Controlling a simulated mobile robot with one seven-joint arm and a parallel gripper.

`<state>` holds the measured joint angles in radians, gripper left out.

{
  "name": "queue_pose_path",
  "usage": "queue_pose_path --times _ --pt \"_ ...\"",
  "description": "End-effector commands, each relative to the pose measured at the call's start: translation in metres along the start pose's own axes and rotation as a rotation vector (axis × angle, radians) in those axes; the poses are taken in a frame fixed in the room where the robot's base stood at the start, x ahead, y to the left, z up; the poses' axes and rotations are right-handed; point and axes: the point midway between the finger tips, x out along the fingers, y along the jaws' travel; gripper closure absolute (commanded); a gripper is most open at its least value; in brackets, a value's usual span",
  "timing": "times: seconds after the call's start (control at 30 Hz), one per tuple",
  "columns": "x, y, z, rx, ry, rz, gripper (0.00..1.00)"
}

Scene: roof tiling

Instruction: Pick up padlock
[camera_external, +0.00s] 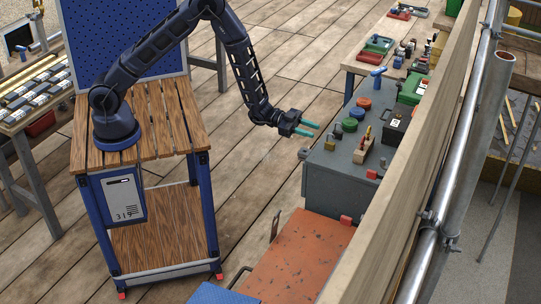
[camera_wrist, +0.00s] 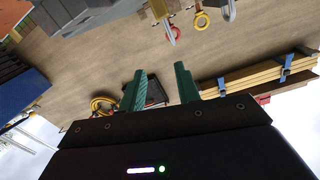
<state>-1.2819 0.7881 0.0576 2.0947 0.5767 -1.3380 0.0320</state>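A small brass-coloured block, which looks like the padlock (camera_external: 330,144), sits on the front left part of the grey cabinet top (camera_external: 345,165) in the external view. It is too small there to make out a shackle. In the wrist view, a brass-and-grey piece (camera_wrist: 158,9) at the top edge may be the same thing, but it is cut off and I cannot be sure. My gripper (camera_external: 309,128) has teal fingers pointing right, just left of and apart from the block. In the wrist view the fingers (camera_wrist: 160,88) are spread with nothing held between them.
A wooden block with tools (camera_external: 363,150), a dark box (camera_external: 395,126), several coloured round pieces such as a green one (camera_external: 349,125), and a green case (camera_external: 412,88) crowd the cabinet top. A wooden board wall (camera_external: 420,150) runs along its right side. A small dark item (camera_external: 303,153) is at its left edge.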

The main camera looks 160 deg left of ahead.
Motion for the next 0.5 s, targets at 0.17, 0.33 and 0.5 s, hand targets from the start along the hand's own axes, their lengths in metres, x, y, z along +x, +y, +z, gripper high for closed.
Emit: queue_pose_path --times 0.17,0.33,0.5 --pt "-0.010 -0.016 0.019 -0.010 0.029 -0.015 0.67" --pt "0.004 -0.017 0.021 -0.011 0.036 -0.015 0.67" --pt "0.029 -0.018 0.020 -0.011 0.035 -0.016 0.67"
